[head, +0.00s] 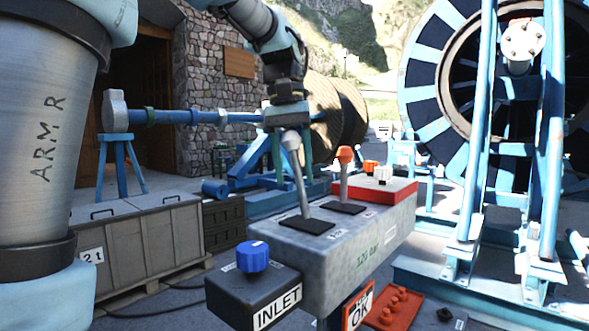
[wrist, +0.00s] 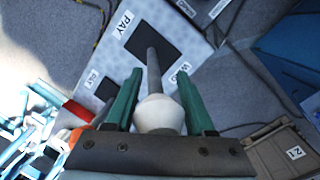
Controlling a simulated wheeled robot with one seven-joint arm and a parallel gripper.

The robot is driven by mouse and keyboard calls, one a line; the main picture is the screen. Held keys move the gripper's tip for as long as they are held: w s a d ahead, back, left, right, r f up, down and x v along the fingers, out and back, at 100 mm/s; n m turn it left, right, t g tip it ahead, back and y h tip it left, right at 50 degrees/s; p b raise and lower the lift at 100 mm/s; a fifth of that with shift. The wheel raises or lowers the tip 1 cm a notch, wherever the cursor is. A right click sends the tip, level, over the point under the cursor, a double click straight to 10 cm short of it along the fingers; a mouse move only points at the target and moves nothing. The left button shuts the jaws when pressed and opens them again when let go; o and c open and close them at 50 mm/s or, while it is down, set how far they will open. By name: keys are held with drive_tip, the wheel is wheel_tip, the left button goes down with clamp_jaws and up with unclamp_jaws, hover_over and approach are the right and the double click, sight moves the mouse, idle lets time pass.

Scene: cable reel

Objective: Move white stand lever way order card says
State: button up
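The grey control stand (head: 345,262) is in the middle of the head view. Its white-knobbed lever (head: 299,185) rises from a black plate and leans slightly left. My gripper (head: 290,128) is over the lever's top. In the wrist view, the white knob (wrist: 160,114) sits between my teal fingers (wrist: 159,75), with narrow gaps on both sides, so the gripper looks open around it. Labels by the lever's plate read "PAY" (wrist: 124,23) and, partly hidden, apparently "WIND" (wrist: 180,75).
An orange-knobbed lever (head: 344,156) stands close right of the white one. A red box (head: 400,188) and a black "INLET" box (head: 255,295) with a blue knob flank the stand. Crates (head: 140,245) are at left, a large blue reel (head: 435,80) at right.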

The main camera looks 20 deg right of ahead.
drive_tip(key=o, duration=0.4)
drive_tip(key=shift+c, duration=0.2)
drive_tip(key=shift+r, duration=0.1)
drive_tip(key=r, duration=0.3)
drive_tip(key=w+r, duration=0.1)
drive_tip(key=r, duration=0.6)
drive_tip(key=shift+w+a+r+b, duration=0.15)
drive_tip(key=shift+a+b, duration=0.15)
drive_tip(key=shift+r, duration=0.1)
drive_tip(key=shift+c, duration=0.3)
